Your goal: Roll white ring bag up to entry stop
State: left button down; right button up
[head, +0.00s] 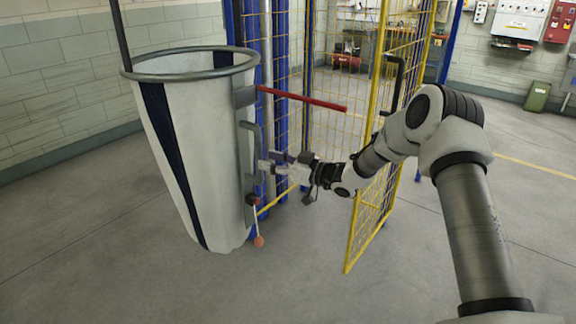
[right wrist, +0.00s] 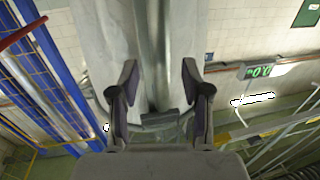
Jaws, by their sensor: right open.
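The white ring bag (head: 190,150) stands tall at the left of the head view, tapering downward, with a grey ring (head: 190,72) around its mouth and a dark blue stripe. A grey upright handle (head: 257,145) is on its right side. My right gripper (head: 268,163) is at this handle, its arm coming from the right. In the right wrist view, its dark fingers (right wrist: 160,82) are open, one on each side of a grey upright bar (right wrist: 156,40), with the pale bag behind. Contact cannot be told. My left gripper is not in view. I cannot tell which part is the entry stop.
A red bar (head: 305,98) reaches right from near the bag's ring. Blue posts (head: 280,50) and mesh stand behind the bag. A yellow mesh gate (head: 372,215) stands behind my right forearm. An orange ball (head: 259,242) hangs low beside the bag. The front floor is clear.

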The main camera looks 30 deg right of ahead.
jog(key=v, duration=0.8)
dwell(0.8)
jog(key=s+a+f+g, duration=0.3)
jog(key=a+f, duration=0.4)
jog(key=f, duration=0.2)
jog(key=s+a+f+g, duration=0.3)
jog(key=a+f, duration=0.5)
jog(key=f, duration=0.1)
jog(key=s+a+f+m+g+h, duration=0.25)
jog(key=s+a+f, duration=0.35)
jog(key=s+f, duration=0.35)
jog(key=s+f+m+g+h, duration=0.3)
jog(key=s+f, duration=0.4)
jog(key=s, duration=0.6)
jog(key=s+d+m+g+h, duration=0.1)
jog(key=s+d+g+h, duration=0.2)
jog(key=s, duration=0.7)
jog(key=shift+d+g+h, duration=0.35)
jog(key=shift+d+g, duration=0.1)
jog(key=shift+d, duration=0.55)
